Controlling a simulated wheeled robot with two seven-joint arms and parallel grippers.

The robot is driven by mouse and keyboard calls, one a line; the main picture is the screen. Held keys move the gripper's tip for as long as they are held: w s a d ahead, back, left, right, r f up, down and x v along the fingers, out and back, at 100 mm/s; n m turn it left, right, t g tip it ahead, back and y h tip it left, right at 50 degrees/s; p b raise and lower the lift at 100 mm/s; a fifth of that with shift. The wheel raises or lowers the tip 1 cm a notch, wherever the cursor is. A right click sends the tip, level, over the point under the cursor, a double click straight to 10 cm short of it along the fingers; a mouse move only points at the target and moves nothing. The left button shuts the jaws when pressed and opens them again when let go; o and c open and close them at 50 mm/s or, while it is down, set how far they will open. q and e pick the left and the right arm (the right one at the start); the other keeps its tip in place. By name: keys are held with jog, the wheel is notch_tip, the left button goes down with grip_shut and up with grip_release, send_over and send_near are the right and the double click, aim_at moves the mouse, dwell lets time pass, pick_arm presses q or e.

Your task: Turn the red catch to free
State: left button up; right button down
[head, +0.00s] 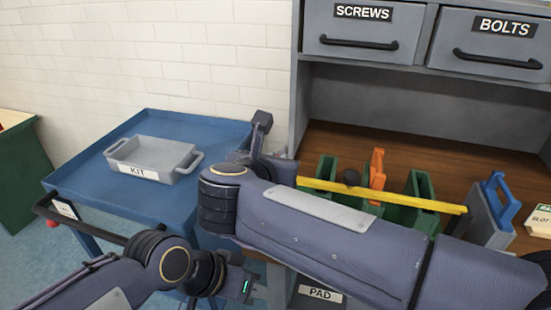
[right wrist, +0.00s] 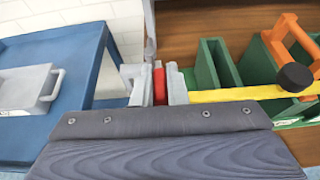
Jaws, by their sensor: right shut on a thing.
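The red catch (right wrist: 159,84) shows in the right wrist view, near the left end of a yellow bar (right wrist: 232,94). My right gripper (right wrist: 158,88) is shut on it, with a grey finger on either side. In the head view my right arm hides the catch and the fingertips. My left gripper (head: 247,287) is low in the head view, apart from the bar, in front of the cart. Its fingers are too unclear to judge.
Green holders (head: 420,187), an orange-handled item (head: 377,167) and a blue-handled grey item (head: 490,215) stand on the wooden bench. A blue cart (head: 95,190) at the left carries a grey KIT tray (head: 150,158). SCREWS (head: 362,32) and BOLTS (head: 490,42) drawers are above.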

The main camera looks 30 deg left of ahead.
jog(key=c, duration=1.4)
grip_release()
jog(key=shift+c, duration=0.2)
jog(key=v, duration=0.7)
jog(key=shift+s, duration=0.4)
jog(key=shift+w+d+r, duration=0.1)
